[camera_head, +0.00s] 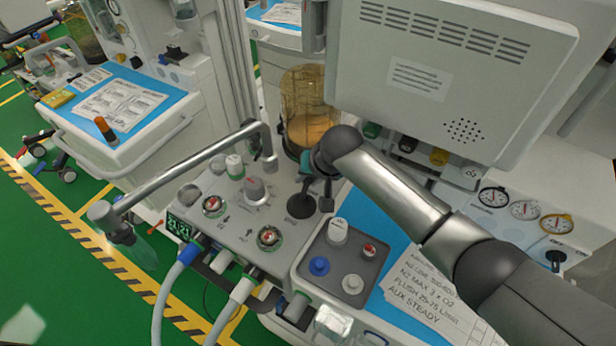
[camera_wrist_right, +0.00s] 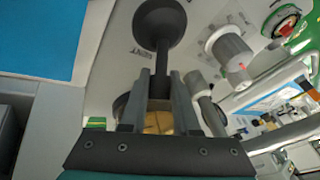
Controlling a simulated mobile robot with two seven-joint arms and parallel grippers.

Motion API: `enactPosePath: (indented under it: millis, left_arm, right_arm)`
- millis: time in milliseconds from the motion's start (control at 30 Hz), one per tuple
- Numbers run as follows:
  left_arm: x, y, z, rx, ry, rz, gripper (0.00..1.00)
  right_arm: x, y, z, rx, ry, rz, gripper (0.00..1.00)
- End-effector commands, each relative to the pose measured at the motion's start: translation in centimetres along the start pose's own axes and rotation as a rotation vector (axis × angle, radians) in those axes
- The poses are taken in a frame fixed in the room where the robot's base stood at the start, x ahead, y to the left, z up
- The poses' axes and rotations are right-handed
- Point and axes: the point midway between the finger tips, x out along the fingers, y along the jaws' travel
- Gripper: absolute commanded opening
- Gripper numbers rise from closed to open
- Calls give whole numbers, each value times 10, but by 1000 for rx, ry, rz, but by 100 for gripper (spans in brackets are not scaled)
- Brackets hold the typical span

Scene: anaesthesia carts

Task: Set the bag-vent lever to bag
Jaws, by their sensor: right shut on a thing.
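The bag-vent lever appears to be the black lever (camera_head: 300,206) on the grey top panel of the anaesthesia machine, in the middle of the head view. In the right wrist view, its round black end (camera_wrist_right: 159,22) and narrow stem show, with the stem running down between my fingers. My right gripper (camera_head: 322,190) reaches in from the right and is shut on this lever; its two grey fingers (camera_wrist_right: 162,88) flank the stem in the wrist view. My left gripper is not in view.
A bent metal arm (camera_head: 190,160) crosses the panel's left side. A glass canister (camera_head: 308,105) stands behind the lever. White and red knobs (camera_head: 255,188) lie left of it, and a grey pad with knobs (camera_head: 340,262) is in front. A large monitor (camera_head: 450,75) overhangs at right.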

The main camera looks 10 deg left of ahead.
Motion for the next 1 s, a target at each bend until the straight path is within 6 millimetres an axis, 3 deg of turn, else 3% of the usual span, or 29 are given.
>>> enactPosePath:
  millis: [267, 467, 733, 1000]
  left_arm:
    - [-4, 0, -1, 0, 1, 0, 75]
    - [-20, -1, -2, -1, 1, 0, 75]
    - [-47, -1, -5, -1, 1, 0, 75]
    - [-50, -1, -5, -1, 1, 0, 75]
  right_arm:
    - [-1, -1, 1, -4, 6, 3, 0]
    - [-5, -4, 4, -27, 50, 24, 0]
    - [-10, -10, 11, -93, 180, 82, 0]
    - [-11, -15, 20, -165, 330, 147, 0]
